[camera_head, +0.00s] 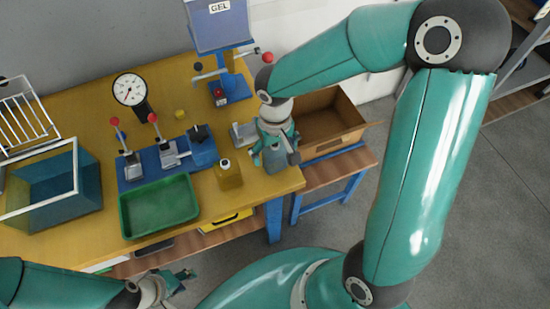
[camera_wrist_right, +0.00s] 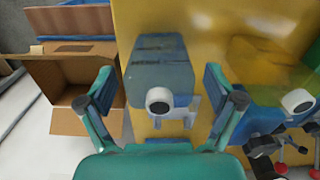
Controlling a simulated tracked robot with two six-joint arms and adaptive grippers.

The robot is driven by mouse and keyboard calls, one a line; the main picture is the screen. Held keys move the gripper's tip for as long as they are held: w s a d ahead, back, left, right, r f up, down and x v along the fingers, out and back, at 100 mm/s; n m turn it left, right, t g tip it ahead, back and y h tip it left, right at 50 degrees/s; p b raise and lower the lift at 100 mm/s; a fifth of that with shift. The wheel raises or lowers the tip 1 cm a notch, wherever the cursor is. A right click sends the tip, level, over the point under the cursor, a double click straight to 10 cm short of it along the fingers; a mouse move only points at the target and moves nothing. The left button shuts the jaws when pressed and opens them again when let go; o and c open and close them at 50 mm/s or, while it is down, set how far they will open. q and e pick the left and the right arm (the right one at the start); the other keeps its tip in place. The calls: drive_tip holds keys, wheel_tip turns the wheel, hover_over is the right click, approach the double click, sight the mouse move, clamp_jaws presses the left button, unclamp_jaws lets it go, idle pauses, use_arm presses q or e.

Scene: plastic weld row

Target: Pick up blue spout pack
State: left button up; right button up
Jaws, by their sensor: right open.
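The blue spout pack (camera_wrist_right: 160,66) is grey-blue with a white round cap. In the right wrist view it stands between the two fingers of my right gripper (camera_wrist_right: 160,88), which is open, with gaps on both sides. In the head view the pack (camera_head: 273,158) is at the right end of the yellow table, partly hidden by my right gripper (camera_head: 277,150) above it. My left gripper (camera_head: 183,277) is low in the head view, off the table's front edge and away from the pack; its jaw opening is too small to judge.
A yellow pack with a white cap (camera_head: 229,176) stands left of the blue one. A green tray (camera_head: 160,207), a blue fixture with clamps (camera_head: 200,152) and a dial gauge (camera_head: 130,91) are further left. An open cardboard box (camera_head: 327,122) sits right of the table.

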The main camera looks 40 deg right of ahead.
wheel_tip(320, 180, down, 2)
drive_tip(key=shift+f, duration=0.15)
drive_tip(key=c, duration=1.2)
drive_tip(key=shift+r, duration=0.2)
drive_tip(key=shift+c, duration=0.2)
wheel_tip(320, 180, up, 20)
drive_tip(key=shift+f+p, duration=0.15)
drive_tip(key=shift+p, duration=0.15)
